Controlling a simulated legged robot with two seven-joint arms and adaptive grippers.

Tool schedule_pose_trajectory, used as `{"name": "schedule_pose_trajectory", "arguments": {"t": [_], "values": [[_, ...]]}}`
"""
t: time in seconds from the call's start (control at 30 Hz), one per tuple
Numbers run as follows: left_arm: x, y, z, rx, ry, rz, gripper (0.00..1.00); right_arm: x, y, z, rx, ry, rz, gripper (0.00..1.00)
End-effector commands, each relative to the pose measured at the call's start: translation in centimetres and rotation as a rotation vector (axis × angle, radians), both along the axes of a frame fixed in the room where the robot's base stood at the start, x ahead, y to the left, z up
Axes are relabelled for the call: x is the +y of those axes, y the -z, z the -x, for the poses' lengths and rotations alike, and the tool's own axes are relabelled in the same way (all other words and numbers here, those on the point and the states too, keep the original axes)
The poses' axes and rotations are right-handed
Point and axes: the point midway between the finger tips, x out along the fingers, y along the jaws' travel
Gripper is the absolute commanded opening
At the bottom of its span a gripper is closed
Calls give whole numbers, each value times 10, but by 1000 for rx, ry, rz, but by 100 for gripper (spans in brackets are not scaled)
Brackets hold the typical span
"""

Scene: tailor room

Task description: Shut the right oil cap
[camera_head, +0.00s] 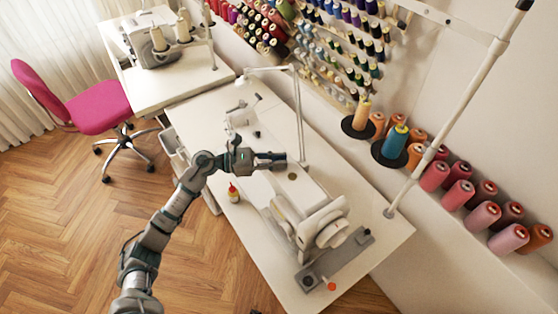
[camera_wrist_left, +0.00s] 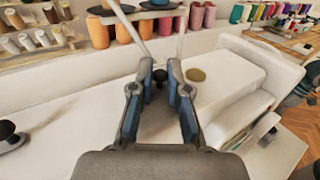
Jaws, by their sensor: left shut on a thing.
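My left gripper (camera_head: 280,160) is over the white sewing machine (camera_head: 310,198). Its fingers (camera_wrist_left: 160,78) are shut on a small black oil cap (camera_wrist_left: 159,76), seen between the fingertips in the left wrist view. A round brownish oil opening (camera_head: 292,176) on the machine's top lies just beyond the fingertips, uncovered. It also shows right of the fingers in the wrist view (camera_wrist_left: 196,74). Another black cap (camera_head: 257,134) sits on the white surface behind the gripper and shows at the wrist view's left edge (camera_wrist_left: 8,131). My right gripper is not in view.
A small bottle with a red tip (camera_head: 233,193) stands on the white table near its left edge. A lamp (camera_head: 268,70) and a slanted white pole (camera_head: 455,110) rise nearby. Thread spools (camera_head: 460,192) line the back ledge. A pink chair (camera_head: 95,106) is at the left.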

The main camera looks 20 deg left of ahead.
Motion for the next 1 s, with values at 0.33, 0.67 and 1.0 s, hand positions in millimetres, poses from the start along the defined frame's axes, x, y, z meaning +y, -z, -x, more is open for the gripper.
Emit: {"name": "schedule_pose_trajectory", "arguments": {"t": [0.33, 0.67, 1.0], "values": [[1, 0, -1, 1, -3, -2, 0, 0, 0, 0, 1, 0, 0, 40], [1, 0, 0, -1, -1, 0, 39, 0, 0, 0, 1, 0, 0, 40], [33, 1, 11, 2, -4, -2, 39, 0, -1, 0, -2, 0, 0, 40]]}}
